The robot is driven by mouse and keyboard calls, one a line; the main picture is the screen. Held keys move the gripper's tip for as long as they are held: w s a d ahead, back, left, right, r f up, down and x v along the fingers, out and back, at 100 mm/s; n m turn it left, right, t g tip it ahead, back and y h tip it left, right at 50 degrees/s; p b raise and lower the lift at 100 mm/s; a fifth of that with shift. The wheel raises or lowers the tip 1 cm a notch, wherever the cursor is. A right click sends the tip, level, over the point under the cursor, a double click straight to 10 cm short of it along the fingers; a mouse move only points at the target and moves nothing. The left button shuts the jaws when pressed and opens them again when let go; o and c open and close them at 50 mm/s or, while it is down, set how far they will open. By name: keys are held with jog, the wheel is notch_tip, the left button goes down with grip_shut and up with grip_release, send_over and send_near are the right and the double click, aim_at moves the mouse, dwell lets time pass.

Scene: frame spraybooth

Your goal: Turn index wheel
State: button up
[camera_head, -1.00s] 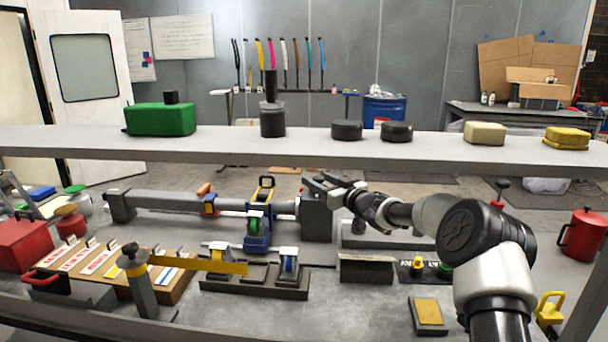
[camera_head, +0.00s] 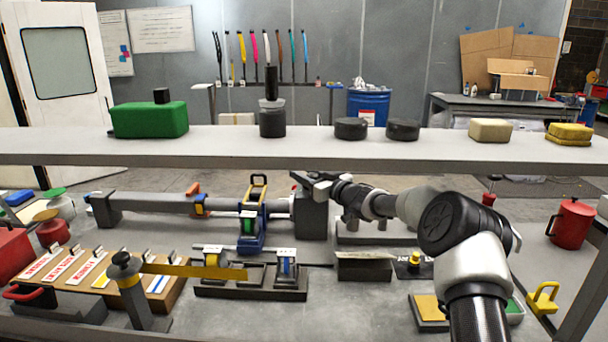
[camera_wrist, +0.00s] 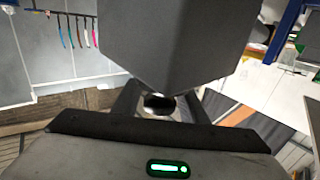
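In the head view a grey tube (camera_head: 165,204) lies along the bench and ends at a grey upright block (camera_head: 312,215). I cannot make out a separate index wheel for certain; a blue bracket with a green-faced round part (camera_head: 248,224) stands around the tube left of the block. My gripper (camera_head: 305,180) is at the top of the grey block, with my arm reaching in from the right. In the wrist view the grey block (camera_wrist: 180,40) fills the upper middle and hides my fingertips. A dark round part (camera_wrist: 158,102) shows between the finger bases.
A long shelf (camera_head: 230,152) crosses above the bench, carrying a green case (camera_head: 150,120), dark pucks and sponges. In front are a grey post with a yellow arm (camera_head: 195,271) and a rack of small spools (camera_head: 250,292). A red can (camera_head: 572,224) stands at right.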

jog(key=c, duration=0.7)
jog(key=r+y+p, duration=0.1)
jog(key=p, duration=0.3)
jog(key=shift+r+n+g, duration=0.1)
jog(key=shift+n+g, duration=0.3)
jog(key=shift+a+n+g+y+p, duration=0.1)
jog(key=shift+n+g+y+p, duration=0.35)
jog(key=shift+p, duration=0.3)
jog(key=shift+s+f+n+g+y, duration=0.1)
jog(key=shift+f+n+g+y, duration=0.15)
jog(key=shift+f+g, duration=0.25)
jog(key=shift+f+n+g+y+b, duration=0.15)
jog(key=shift+n+g+y+b, duration=0.4)
jog(key=shift+b, duration=0.3)
jog(key=shift+s+n+g+y+b, duration=0.15)
jog(key=shift+n+g+y+b, duration=0.2)
jog(key=shift+b, duration=0.3)
jog(key=shift+s+a+g+b, duration=0.2)
jog(key=shift+s+g+b, duration=0.1)
jog(key=shift+g, duration=0.25)
